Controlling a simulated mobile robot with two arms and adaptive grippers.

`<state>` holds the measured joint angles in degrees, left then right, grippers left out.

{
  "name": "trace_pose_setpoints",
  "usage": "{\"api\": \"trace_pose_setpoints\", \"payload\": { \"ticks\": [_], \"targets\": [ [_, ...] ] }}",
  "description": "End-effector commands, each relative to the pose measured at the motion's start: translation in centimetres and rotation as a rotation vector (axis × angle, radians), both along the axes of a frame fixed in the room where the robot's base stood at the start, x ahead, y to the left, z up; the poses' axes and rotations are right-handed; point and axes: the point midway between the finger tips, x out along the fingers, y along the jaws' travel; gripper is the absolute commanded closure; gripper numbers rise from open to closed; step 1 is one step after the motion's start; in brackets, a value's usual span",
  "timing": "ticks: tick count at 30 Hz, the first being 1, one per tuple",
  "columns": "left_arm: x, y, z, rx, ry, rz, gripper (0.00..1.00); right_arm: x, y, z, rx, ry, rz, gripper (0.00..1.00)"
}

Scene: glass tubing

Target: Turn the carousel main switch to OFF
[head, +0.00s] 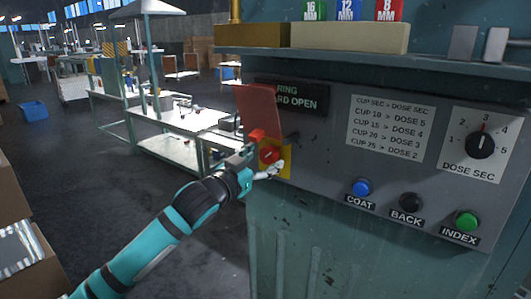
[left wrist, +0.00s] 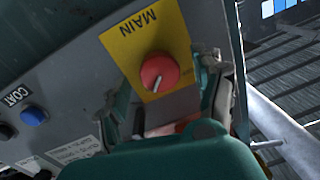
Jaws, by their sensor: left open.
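The main switch is a red round knob (left wrist: 159,72) with a white pointer mark, on a yellow plate (left wrist: 125,40) lettered MAIN. In the head view the knob (head: 268,155) shows partly behind my left gripper, and the yellow plate (head: 286,171) shows at the panel's left end. My left gripper (head: 265,166) is open in front of the switch. In the left wrist view its fingers (left wrist: 166,98) stand apart on either side below the knob, with no clear grip on it. I cannot read an ON or OFF mark. My right gripper is not in view.
A raised red flap (head: 259,112) stands above the switch and partly hides a display (head: 301,98) reading "OPEN". The panel also holds a blue COAT button (head: 361,187), a black BACK button (head: 411,202), a green INDEX button (head: 466,221) and a DOSE SEC dial (head: 480,146).

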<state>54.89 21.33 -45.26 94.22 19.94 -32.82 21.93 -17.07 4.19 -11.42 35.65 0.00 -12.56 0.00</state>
Motion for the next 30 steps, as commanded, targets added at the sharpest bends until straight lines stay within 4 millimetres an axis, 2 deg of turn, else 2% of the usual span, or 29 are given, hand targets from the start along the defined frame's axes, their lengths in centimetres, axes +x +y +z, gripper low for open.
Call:
{"api": "trace_pose_setpoints", "payload": {
  "ticks": [5,14,17,27,30],
  "targets": [
    [1.30,-0.85,0.03,0.001,0.000,0.000,0.32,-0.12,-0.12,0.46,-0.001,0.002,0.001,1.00],
    [1.50,-1.00,-0.05,0.001,-0.001,0.000,0.32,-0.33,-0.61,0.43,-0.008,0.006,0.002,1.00],
    [1.50,-0.98,-0.05,0.000,0.000,0.000,0.42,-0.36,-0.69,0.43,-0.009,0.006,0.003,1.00],
    [1.50,-0.95,-0.06,0.001,0.001,0.000,0.87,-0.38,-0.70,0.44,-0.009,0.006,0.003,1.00],
    [1.50,-0.95,-0.05,-0.001,0.002,0.000,0.87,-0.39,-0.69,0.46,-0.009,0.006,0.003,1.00]
  ]
}}
